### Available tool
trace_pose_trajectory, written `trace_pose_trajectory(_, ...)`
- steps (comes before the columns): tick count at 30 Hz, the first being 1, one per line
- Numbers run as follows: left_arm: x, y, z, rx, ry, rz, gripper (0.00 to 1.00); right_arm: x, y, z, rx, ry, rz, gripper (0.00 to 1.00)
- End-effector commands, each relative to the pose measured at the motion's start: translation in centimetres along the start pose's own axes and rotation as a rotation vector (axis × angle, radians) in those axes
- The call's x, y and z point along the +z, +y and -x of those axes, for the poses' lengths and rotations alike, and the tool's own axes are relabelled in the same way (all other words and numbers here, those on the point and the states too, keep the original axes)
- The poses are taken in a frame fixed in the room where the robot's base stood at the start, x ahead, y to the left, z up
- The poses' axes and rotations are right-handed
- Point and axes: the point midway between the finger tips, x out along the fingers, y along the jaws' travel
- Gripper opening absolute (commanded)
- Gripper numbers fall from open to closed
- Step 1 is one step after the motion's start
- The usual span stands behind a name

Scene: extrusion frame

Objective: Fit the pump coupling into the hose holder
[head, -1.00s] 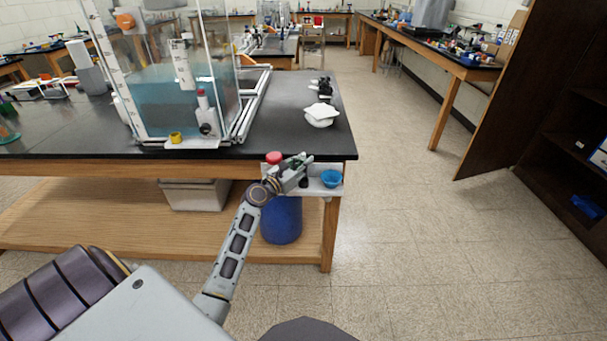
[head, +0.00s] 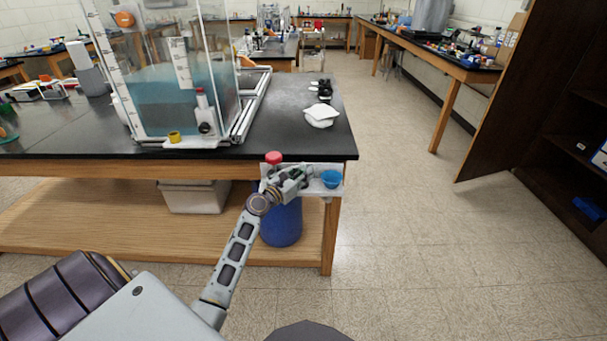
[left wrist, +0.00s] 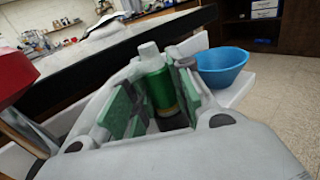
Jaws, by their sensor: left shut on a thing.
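My left gripper (head: 299,174) is at the small white shelf (head: 327,190) on the front of the bench, left of the blue bowl. In the left wrist view, its green-padded fingers (left wrist: 153,105) are shut on a green cylinder (left wrist: 162,88) with a pale cap and a brass-coloured lower band. This looks to be the pump coupling. Its lower end is hidden between the fingers, so I cannot tell whether it touches anything below. I cannot clearly make out the hose holder. My right gripper is out of view.
A red knob (head: 274,157) stands close left of my gripper. A blue bowl (head: 331,178) sits on the shelf at right. A blue drum (head: 282,224) is below. The floor at right is clear.

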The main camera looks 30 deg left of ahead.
Motion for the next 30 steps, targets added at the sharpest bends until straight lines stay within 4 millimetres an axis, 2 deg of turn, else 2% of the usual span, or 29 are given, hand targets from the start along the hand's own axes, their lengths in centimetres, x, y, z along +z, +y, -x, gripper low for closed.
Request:
trace_pose_trajectory(5, -0.24, 0.00, -0.01, 0.000, 0.000, 0.001, 0.00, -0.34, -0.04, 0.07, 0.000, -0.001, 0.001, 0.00)
trace_pose_trajectory(6, -0.25, 0.00, -0.01, 0.000, 0.000, 0.001, 0.24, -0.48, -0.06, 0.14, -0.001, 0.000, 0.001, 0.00)
trace_pose_trajectory(11, -0.23, 0.00, -0.01, 0.000, 0.000, 0.001, 0.43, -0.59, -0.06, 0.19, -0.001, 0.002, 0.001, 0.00)
trace_pose_trajectory(26, 0.03, 0.00, -0.01, 0.000, 0.000, 0.000, 0.43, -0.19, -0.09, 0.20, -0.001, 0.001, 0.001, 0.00)
trace_pose_trajectory(30, -0.02, -0.01, 0.67, 0.000, 0.001, 0.001, 0.43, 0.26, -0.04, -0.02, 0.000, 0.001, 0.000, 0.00)
